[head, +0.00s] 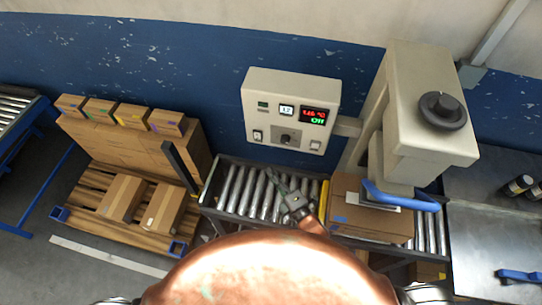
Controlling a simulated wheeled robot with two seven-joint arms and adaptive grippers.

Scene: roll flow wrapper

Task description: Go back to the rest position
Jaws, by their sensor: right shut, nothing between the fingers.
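My right gripper (283,186) is shut and empty. It hangs over the roller conveyor (238,190) in the middle of the head view, with its fingers pointing up and left. It is left of a cardboard box (345,190) that sits on the rollers under the beige machine head (430,110). A copper-coloured rounded part of my own body fills the bottom middle and hides what lies behind it. My left gripper is not in view.
A control panel (290,115) with a lit display stands behind the conveyor. A yellow bar (323,200) lies between gripper and box. A blue handle (400,197) juts out under the machine. At left, a wooden pallet (88,205) carries boxes. A metal table (485,240) is at right.

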